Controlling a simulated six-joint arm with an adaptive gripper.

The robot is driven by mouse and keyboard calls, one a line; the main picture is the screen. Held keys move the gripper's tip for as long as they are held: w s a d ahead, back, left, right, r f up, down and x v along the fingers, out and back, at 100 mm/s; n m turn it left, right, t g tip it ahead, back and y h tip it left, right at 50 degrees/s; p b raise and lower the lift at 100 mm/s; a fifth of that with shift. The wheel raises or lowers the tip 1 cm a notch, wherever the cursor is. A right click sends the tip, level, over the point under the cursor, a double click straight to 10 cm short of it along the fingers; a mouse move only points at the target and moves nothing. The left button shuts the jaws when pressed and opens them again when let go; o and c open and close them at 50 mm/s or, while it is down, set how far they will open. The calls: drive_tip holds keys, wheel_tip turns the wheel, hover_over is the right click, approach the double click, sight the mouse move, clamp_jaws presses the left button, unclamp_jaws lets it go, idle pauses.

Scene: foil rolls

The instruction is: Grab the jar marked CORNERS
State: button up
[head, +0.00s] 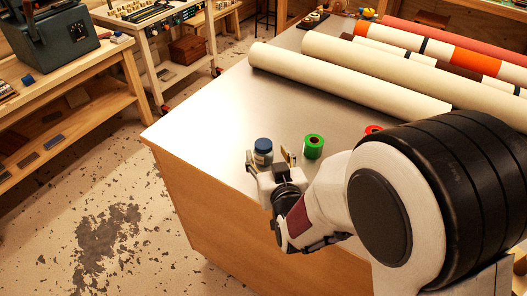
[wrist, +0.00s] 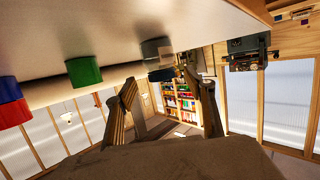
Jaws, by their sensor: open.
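A jar with a blue lid (head: 263,144) stands upright near the table's front left edge in the head view. Its label is too small to read there. In the wrist view, which is upside down, the jar (wrist: 154,48) shows as a grey body with a dark lid, beyond and roughly between the fingers. My gripper (head: 276,166) is open and close to the jar, on its near side at the table edge. In the wrist view my gripper (wrist: 165,84) has its two fingers spread with nothing held. I cannot tell whether a finger touches the jar.
A green roll (head: 313,147) stands right of the jar; it also shows in the wrist view (wrist: 83,71). A red roll (head: 374,129) is partly behind my arm. Long pale rolls (head: 345,80) lie across the back of the metal table (head: 215,112). The table's left part is clear.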

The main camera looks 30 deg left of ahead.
sight(265, 152)
drive_tip(key=shift+x, duration=2.55)
drive_tip(key=shift+s+f, duration=0.1)
drive_tip(key=shift+f, duration=0.1)
drive_tip(key=c, duration=1.3)
